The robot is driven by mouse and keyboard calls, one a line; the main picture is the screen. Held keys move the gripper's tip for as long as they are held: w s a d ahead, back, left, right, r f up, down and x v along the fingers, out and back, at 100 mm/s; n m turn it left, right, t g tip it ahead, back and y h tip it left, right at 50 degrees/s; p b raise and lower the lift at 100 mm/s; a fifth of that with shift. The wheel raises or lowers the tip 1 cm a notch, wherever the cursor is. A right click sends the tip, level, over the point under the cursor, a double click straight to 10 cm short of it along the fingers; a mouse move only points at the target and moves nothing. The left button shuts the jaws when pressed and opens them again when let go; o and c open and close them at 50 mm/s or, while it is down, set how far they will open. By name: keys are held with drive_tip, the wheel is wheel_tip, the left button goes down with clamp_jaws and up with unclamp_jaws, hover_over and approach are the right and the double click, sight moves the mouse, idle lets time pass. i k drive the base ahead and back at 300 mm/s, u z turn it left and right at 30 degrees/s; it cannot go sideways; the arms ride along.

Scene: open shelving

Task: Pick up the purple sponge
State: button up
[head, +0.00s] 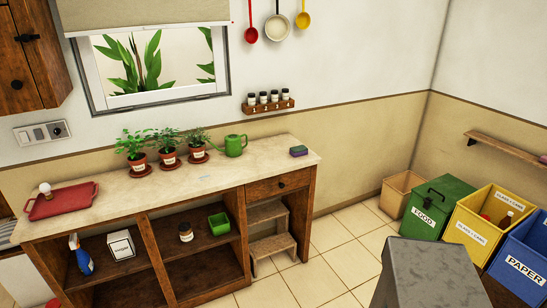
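A small sponge (299,152), purple with a darker greenish top, lies on the pale top of the wooden counter (225,180), near its back right corner. It lies flat and nothing covers it. It is small in the head view, so its fine detail cannot be made out. My gripper is not in view, and nothing visible touches the sponge.
A green watering can (234,146) and several potted plants (168,156) stand left of the sponge. A red tray (62,201) lies at the counter's left end. Bins, including a green one (437,205), stand at right. The counter's front right top is clear.

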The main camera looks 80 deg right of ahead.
sight(300, 150)
drive_tip(key=u, duration=0.1)
drive_tip(key=k, duration=0.25)
drive_tip(key=u, duration=1.45)
drive_tip(key=k, duration=2.45)
